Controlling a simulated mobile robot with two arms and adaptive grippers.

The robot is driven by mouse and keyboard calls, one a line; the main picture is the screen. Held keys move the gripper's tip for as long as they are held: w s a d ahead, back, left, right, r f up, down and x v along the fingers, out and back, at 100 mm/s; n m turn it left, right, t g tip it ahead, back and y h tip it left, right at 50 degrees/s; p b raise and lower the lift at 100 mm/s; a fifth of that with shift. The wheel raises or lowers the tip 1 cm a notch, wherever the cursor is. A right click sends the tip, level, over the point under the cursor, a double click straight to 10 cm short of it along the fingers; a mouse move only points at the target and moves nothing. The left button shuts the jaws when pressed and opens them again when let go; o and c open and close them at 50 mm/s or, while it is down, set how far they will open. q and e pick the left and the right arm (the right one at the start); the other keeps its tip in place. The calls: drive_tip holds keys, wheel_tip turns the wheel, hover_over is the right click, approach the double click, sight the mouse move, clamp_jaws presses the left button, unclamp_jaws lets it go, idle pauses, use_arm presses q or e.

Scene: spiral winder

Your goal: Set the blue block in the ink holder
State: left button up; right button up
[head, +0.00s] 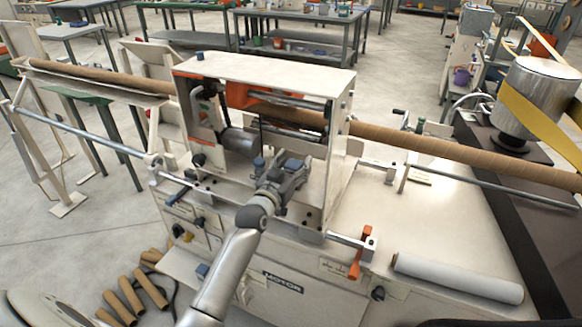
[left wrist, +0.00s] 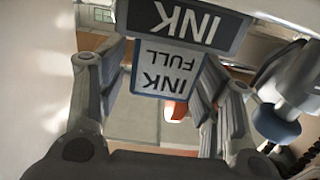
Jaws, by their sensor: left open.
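My left gripper (head: 282,174) reaches into the open front of the white winder housing (head: 262,72). In the left wrist view its two fingers (left wrist: 163,78) stand apart. Between them is a blue-edged face with a white "INK FULL" label (left wrist: 168,72), upside down, just below a dark "INK" sign (left wrist: 185,22). I cannot tell whether the fingers touch this face, or whether it belongs to the block or the holder. The ink holder's inside is hidden. My right gripper is out of view.
A long brown tube (head: 435,148) runs through the housing. An orange-handled lever (head: 355,262) sticks out at the front. A grey-white roll (head: 458,278) lies on the white top at right. Several brown tubes (head: 130,293) lie on the floor at lower left.

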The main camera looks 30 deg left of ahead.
use_arm(q)
drive_tip(key=shift+r, duration=0.1)
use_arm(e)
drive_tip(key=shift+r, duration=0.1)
use_arm(q)
drive_tip(key=s+b, duration=0.1)
drive_tip(key=s, duration=1.1)
drive_tip(key=shift+d+b, duration=0.3)
drive_tip(key=shift+d, duration=0.05)
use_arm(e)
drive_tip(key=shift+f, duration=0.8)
